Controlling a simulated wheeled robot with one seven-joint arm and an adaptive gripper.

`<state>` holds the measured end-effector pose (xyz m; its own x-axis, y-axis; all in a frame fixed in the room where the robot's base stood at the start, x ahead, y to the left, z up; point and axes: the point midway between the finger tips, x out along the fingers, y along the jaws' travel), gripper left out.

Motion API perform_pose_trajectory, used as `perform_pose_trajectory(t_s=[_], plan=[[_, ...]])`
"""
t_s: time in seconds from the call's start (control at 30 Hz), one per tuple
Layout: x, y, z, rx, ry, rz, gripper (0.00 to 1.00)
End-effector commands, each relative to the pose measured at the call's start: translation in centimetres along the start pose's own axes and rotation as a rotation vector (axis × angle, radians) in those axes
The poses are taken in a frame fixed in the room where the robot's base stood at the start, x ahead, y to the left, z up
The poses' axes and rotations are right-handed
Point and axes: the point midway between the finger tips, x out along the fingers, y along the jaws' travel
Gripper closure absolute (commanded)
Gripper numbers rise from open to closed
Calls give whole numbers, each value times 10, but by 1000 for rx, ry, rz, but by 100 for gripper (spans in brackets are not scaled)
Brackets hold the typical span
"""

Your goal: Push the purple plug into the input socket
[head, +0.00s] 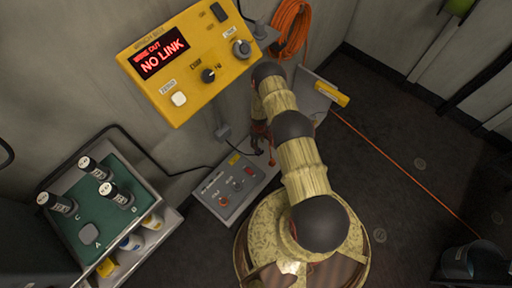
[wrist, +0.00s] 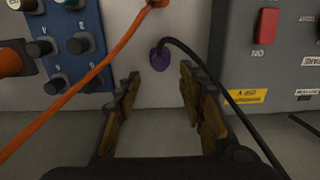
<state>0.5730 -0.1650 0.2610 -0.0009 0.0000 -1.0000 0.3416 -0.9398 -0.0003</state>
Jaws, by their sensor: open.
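The purple plug (wrist: 159,59) sits against a pale panel (wrist: 140,30) in the wrist view, with a black cable (wrist: 215,75) curving from it to the lower right. I cannot tell how deep it sits, and no input socket label is readable. My gripper (wrist: 158,84) is open and empty, its fingers left and right of the plug and a little below it, short of the panel. In the head view my gripper (head: 262,142) is small beside the wall, and the plug cannot be made out there.
A blue panel with black knobs (wrist: 80,44) and a grey box with a red switch (wrist: 267,25) flank the plug. An orange cable (wrist: 85,75) crosses on the left. The yellow box (head: 190,70) reads "NO LINK". A green-topped stand (head: 115,225) is lower left.

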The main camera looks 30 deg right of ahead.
Motion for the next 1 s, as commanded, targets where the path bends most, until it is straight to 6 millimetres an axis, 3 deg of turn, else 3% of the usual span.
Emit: perform_pose_trajectory(t_s=[0.47,1.0], plan=[[6,0,0,0,0,0,60],[70,0,0,0,0,0,60]])
